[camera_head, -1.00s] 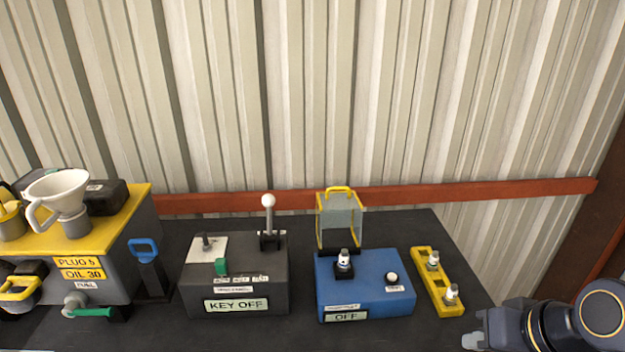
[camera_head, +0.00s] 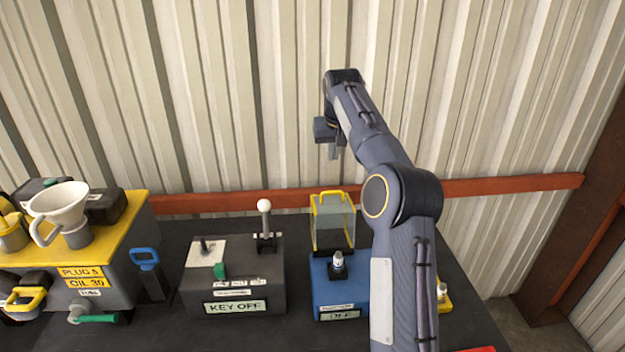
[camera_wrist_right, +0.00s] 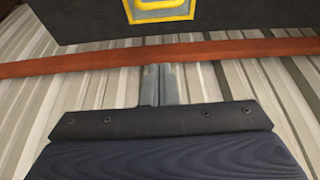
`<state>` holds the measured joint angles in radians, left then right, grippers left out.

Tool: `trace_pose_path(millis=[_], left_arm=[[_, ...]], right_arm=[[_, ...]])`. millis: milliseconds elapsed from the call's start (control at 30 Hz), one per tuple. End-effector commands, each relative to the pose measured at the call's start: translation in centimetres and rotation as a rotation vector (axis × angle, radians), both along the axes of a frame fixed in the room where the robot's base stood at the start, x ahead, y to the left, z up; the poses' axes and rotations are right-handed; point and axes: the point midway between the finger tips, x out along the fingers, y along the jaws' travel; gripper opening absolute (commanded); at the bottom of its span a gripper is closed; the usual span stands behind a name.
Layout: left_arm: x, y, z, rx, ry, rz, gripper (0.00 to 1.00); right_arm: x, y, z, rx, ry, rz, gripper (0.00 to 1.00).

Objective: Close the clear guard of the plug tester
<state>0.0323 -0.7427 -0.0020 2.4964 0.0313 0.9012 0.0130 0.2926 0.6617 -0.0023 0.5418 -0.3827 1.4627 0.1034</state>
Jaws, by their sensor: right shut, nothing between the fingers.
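The plug tester (camera_head: 325,288) is a blue box on the dark table, partly hidden behind my right arm. Its clear guard (camera_head: 333,228), edged in yellow with a yellow handle on top, stands open and upright at the box's back edge. A spark plug (camera_head: 338,261) stands in the socket in front of it. My right gripper (camera_head: 334,153) is shut and empty, pointing down above and slightly behind the guard. In the right wrist view its fingers (camera_wrist_right: 160,84) are together, with the yellow guard handle (camera_wrist_right: 160,4) at the top edge. My left gripper is not in view.
A KEY OFF box (camera_head: 233,275) with a white-knobbed lever stands left of the tester. A yellow plug holder (camera_head: 444,296) shows behind my arm on the right. A yellow-topped unit with a funnel (camera_head: 62,212) is far left. A red rail (camera_head: 500,189) crosses the corrugated wall.

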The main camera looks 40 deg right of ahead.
Motion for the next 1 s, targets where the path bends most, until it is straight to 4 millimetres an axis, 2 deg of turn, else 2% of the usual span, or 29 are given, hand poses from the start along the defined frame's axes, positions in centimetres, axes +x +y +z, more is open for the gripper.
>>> trace_pose_path(millis=[167, 500, 700, 1000], left_arm=[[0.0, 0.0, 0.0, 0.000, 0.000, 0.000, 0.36], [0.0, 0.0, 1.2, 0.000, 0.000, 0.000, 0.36], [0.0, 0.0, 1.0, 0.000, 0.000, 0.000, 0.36], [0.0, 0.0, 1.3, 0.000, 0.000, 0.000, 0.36]], right_arm=[[0.7, -0.4, -2.5, 0.002, 0.004, 0.001, 0.00], [3.0, -1.6, -9.3, 0.003, 0.004, 0.001, 0.00], [0.8, -0.4, -8.9, 0.002, -0.001, 0.003, 0.00], [-0.6, 0.4, -9.0, 0.001, -0.001, 0.003, 0.00]])
